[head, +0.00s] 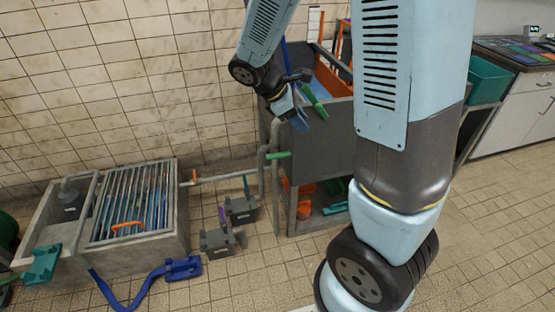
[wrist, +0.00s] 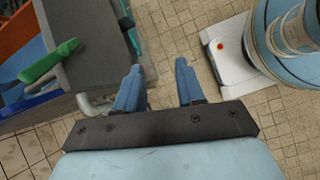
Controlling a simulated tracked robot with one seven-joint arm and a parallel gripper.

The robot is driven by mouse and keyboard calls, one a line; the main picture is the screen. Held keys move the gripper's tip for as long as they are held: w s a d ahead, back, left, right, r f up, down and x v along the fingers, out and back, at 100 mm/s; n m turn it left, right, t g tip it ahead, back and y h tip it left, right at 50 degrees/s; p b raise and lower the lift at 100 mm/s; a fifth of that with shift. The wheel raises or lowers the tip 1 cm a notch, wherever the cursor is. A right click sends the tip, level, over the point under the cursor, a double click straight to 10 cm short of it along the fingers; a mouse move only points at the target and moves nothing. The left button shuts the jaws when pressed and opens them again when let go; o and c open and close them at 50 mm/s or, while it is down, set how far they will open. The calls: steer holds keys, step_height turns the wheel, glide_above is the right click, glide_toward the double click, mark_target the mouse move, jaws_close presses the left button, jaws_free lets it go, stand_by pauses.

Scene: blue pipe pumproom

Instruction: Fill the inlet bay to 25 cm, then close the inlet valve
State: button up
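A concrete bay (head: 180,215) with a barred grate (head: 130,205) stands at the left against the wall; blue shows between the bars. A grey tank (head: 320,145) stands behind my arm, with blue inside. A green lever (head: 314,100) is at the tank's upper edge; it also shows in the wrist view (wrist: 48,62). A second green handle (head: 278,155) is on the pipe at the tank's left side. I cannot tell which is the inlet valve, nor read a water level. My gripper (head: 297,115) is beside the upper lever, its fingers apart and empty in the wrist view (wrist: 158,85).
A pipe (head: 225,181) with an orange handle (head: 195,177) runs between the bay and the tank. Grey boxes (head: 240,209) and a blue hose (head: 150,285) lie on the floor. A teal bin (head: 488,80) is at the right. Tiled floor in front is clear.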

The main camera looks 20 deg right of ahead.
steer(key=w+a+f+n+t+h, duration=0.2)
steer(key=w+f+n+h, duration=0.15)
steer(key=f+n, duration=0.4)
steer(key=w+a+f+n+t+h, duration=0.1)
steer(key=w+a+f+n+h, duration=0.25)
steer(key=f+n, duration=0.4)
steer(key=n+t+y, duration=0.1)
steer(key=n+t, duration=0.9)
steer(key=n, duration=0.5)
glide_toward(277, 158)
steer(key=x, duration=1)
steer(key=shift+f, duration=0.15)
steer(key=shift+a, duration=0.1)
steer(key=shift+c, duration=0.4)
jaws_close()
